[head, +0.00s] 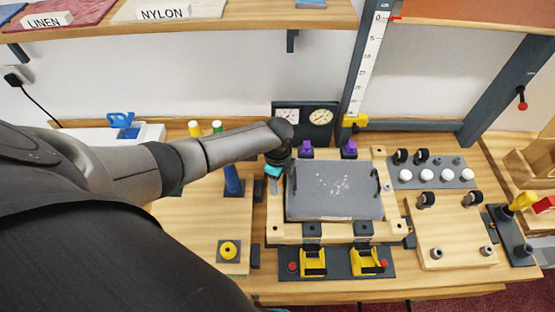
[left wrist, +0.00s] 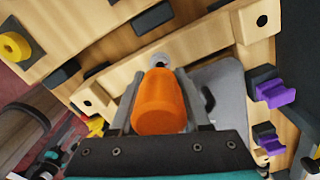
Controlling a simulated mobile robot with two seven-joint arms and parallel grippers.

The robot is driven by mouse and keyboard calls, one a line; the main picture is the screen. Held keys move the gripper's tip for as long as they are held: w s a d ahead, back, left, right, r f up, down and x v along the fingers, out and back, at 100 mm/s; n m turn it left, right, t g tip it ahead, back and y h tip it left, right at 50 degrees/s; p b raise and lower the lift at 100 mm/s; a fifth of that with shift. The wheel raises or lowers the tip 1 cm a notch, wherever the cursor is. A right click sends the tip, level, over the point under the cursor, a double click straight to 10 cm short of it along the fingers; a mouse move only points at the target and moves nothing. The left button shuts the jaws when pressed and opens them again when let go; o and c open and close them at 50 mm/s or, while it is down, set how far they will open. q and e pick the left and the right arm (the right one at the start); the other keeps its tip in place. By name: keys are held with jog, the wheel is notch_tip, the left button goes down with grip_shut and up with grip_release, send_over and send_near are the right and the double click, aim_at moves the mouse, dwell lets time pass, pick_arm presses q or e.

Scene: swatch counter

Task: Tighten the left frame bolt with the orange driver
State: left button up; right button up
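My left gripper (head: 273,182) points down over the left side of the wooden frame (head: 285,238), beside the grey panel (head: 335,200). In the left wrist view the orange driver (left wrist: 160,102) sits between my left gripper's fingers (left wrist: 158,100), which close on its handle from both sides. Beyond the handle, a silvery round part (left wrist: 158,60) shows at the frame's left bar (left wrist: 200,45); it looks like the left bolt or its washer. The handle hides the driver's tip, so I cannot tell whether it is seated. My right gripper is not in view.
Purple clamps (head: 349,149) stand behind the frame, and yellow clamps (head: 313,262) stand in front. A gauge box (head: 320,117) is at the back. A board with white knobs (head: 465,175) lies right. A blue post (head: 233,182) and yellow ring (head: 229,250) are left.

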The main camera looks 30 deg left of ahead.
pick_arm(q)
grip_shut()
jog(key=m, duration=0.4)
jog(key=shift+s+a+f+b, duration=0.1)
jog(key=shift+s+a+b, duration=0.05)
jog(key=shift+b, duration=0.2)
jog(key=m, duration=0.3)
jog(key=shift+s+a+m+b, duration=0.1)
jog(key=shift+m+b, duration=0.2)
jog(key=m+b, duration=0.1)
jog(key=m, duration=0.4)
jog(key=shift+s+a, duration=0.1)
jog(key=shift+s, duration=0.05)
jog(key=shift+m+b, duration=0.3)
jog(key=shift+m, duration=0.9)
jog(key=o, duration=0.5)
grip_release()
jog(key=shift+o, duration=0.2)
